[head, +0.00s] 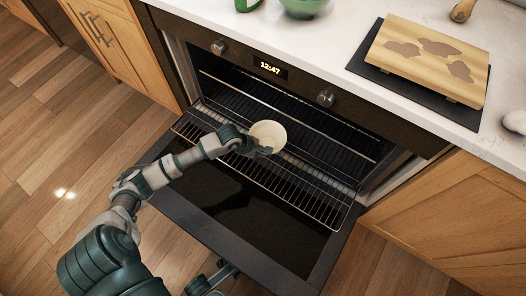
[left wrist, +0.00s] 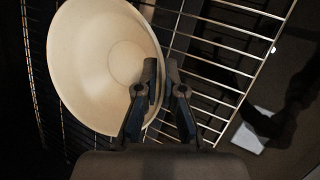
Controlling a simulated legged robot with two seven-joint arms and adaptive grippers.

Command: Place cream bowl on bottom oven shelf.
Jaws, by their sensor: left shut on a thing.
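The cream bowl (head: 268,134) is at the oven opening in the head view, over the pulled-out lower rack. My left gripper (head: 262,149) is shut on its near rim. In the left wrist view the bowl (left wrist: 105,60) fills the upper left, and the gripper's fingers (left wrist: 165,95) pinch its right edge. The bottom oven shelf (head: 285,185) is a wire rack that extends out over the open door; it also shows in the left wrist view (left wrist: 225,55). I cannot tell whether the bowl touches the rack.
The oven door (head: 235,215) is folded down below the rack. An upper rack (head: 285,105) sits inside the oven. The counter above holds a green bowl (head: 303,8) and a wooden board (head: 428,58) on a dark mat. Wooden cabinets flank the oven.

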